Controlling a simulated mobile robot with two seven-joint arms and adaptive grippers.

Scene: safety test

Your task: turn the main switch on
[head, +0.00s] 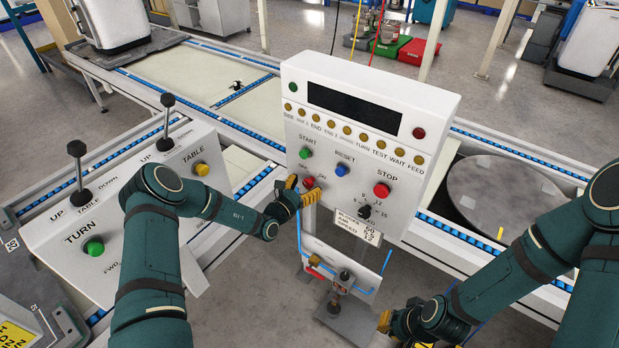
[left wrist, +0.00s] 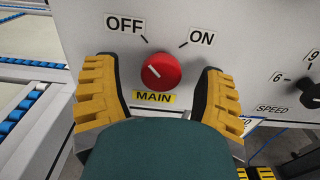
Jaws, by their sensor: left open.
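The main switch (left wrist: 168,72) is a round red knob above a yellow MAIN label. OFF stands at its upper left and ON at its upper right. Its white mark slants to the upper left, on the OFF side. In the head view the switch (head: 309,183) is low on the white control panel, partly close behind my gripper. My left gripper (head: 294,190) is open, its yellow fingers on either side of the knob in the left wrist view, with gaps at both sides. My right gripper (head: 388,320) is low in the head view, away from the panel; its jaws are unclear.
The control panel (head: 440,105) also has a green START button (head: 305,153), a blue RESET button (head: 342,170), a red STOP button (head: 382,190) and a black speed knob (head: 365,211). A console (head: 60,235) with levers stands at the left. Conveyors run behind the panel.

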